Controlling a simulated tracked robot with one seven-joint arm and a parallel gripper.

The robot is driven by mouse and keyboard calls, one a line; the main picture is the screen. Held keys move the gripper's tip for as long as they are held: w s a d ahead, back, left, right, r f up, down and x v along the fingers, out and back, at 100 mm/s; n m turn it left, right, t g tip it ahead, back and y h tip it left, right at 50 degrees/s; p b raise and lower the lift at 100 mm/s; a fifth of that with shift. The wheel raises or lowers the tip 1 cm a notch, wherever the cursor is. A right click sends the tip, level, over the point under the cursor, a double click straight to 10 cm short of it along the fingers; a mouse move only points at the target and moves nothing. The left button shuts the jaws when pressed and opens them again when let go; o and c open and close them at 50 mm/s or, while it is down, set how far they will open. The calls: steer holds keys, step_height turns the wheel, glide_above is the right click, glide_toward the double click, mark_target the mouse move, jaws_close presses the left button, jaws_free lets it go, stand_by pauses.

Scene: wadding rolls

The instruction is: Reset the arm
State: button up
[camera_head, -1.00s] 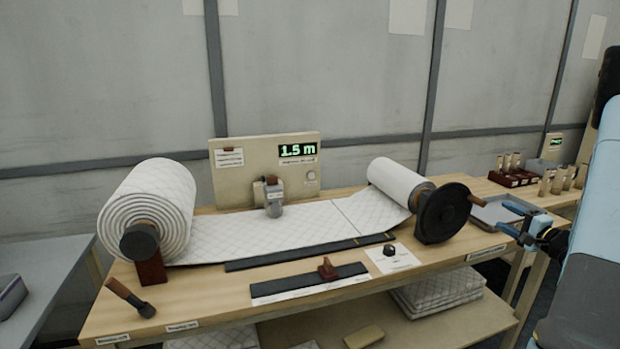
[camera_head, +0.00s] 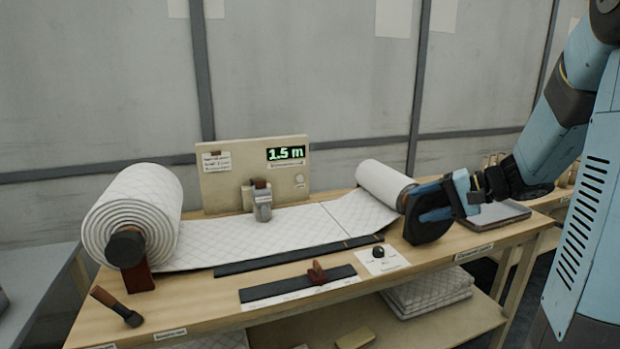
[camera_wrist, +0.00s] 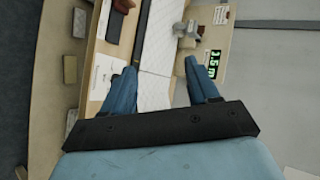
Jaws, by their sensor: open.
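My gripper (camera_head: 436,200) is in front of the right-hand roll in the head view, overlapping its dark end disc (camera_head: 425,228). In the wrist view my gripper (camera_wrist: 165,80) shows two blue fingers spread apart, with nothing between them but the white quilted sheet (camera_wrist: 155,91) beyond. My blue arm (camera_head: 575,120) reaches in from the right edge of the head view. The crank handle of the right-hand roll is hidden behind my gripper. I cannot tell whether my gripper touches the disc.
A large wadding roll (camera_head: 130,215) stands on the left of the wooden bench (camera_head: 200,310). A panel with a "1.5 m" display (camera_head: 287,153) stands behind the sheet. A dark-handled tool (camera_head: 117,306) lies at front left. A grey tray (camera_head: 497,215) sits at right, partly behind my arm.

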steer(key=s+a+r+n+g+h, duration=0.2)
steer(key=s+a+n+g+h, duration=0.25)
steer(key=s, duration=0.85)
steer(key=s+d+r+n+t+h, duration=0.1)
steer(key=s+t+h, duration=0.3)
steer(key=s, duration=0.5)
steer(key=shift+s+r+h, duration=0.15)
steer(key=shift+r+h, duration=0.65)
steer(key=shift+h, duration=0.25)
steer(key=shift+d, duration=0.1)
